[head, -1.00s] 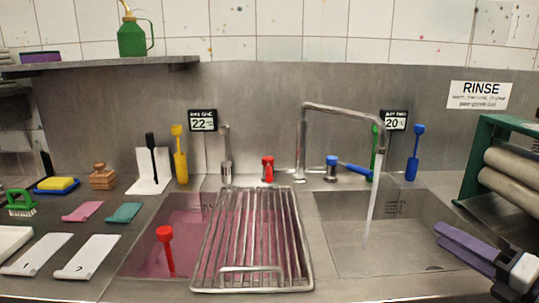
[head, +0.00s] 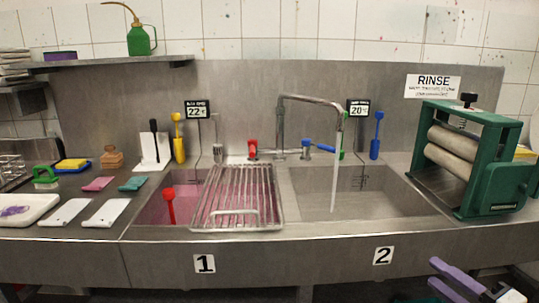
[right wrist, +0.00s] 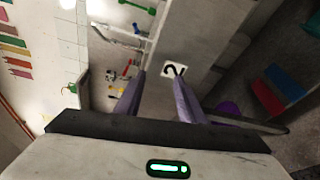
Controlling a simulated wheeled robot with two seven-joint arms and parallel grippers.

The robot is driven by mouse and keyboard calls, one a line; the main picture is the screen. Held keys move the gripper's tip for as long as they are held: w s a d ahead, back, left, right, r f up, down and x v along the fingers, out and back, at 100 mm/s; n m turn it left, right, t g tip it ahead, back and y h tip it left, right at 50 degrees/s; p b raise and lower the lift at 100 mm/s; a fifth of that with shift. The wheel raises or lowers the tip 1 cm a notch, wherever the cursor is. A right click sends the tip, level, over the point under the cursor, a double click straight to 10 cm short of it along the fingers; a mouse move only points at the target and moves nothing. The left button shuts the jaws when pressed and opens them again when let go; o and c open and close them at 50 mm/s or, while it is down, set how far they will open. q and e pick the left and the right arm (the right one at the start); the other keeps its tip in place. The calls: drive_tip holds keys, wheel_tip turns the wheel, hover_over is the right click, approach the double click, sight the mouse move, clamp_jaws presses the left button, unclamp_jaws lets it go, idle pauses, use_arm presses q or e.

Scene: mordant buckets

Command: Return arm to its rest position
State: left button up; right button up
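My right gripper (head: 433,272) is at the lower right of the head view, in front of the counter's front panel and below its rim. Its two purple fingers stand apart with nothing between them. In the right wrist view the fingers of the right gripper (right wrist: 160,76) are also spread and empty, with the number 2 label (right wrist: 174,69) beyond them. My left gripper is in neither view.
The steel counter (head: 330,250) has a left sink with pink liquid, a rack (head: 240,195) over it and a red tool (head: 170,205) in it. Water runs from the tap (head: 310,99) into the right sink. A green roller press (head: 490,185) stands at right.

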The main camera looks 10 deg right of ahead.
drive_tip(key=s+a+f+m+g+h, duration=0.1)
drive_tip(key=s+a+f+m, duration=0.25)
drive_tip(key=f, duration=0.25)
drive_tip(key=s+a+f+m+g, duration=0.2)
drive_tip(key=f+m, duration=0.2)
drive_tip(key=f, duration=0.3)
drive_tip(key=s+a+f+m+g+h, duration=0.1)
drive_tip(key=s+a+f+m, duration=0.25)
drive_tip(key=f, duration=0.25)
drive_tip(key=s+a+f+m+g+y, duration=0.1)
drive_tip(key=s+a+f+m, duration=0.3)
drive_tip(key=a, duration=0.6)
drive_tip(key=s+a+f+m+g+y, duration=0.1)
drive_tip(key=s+a+f+m+g, duration=0.2)
drive_tip(key=a, duration=0.7)
wheel_tip(320, 180, down, 2)
drive_tip(key=shift+s+a+f+m+y, duration=0.2)
drive_tip(key=shift+s+a+m+y, duration=0.1)
drive_tip(key=shift+s+m, duration=0.3)
drive_tip(key=shift+d, duration=0.1)
drive_tip(key=shift+c, duration=0.6)
drive_tip(key=shift+d, duration=0.15)
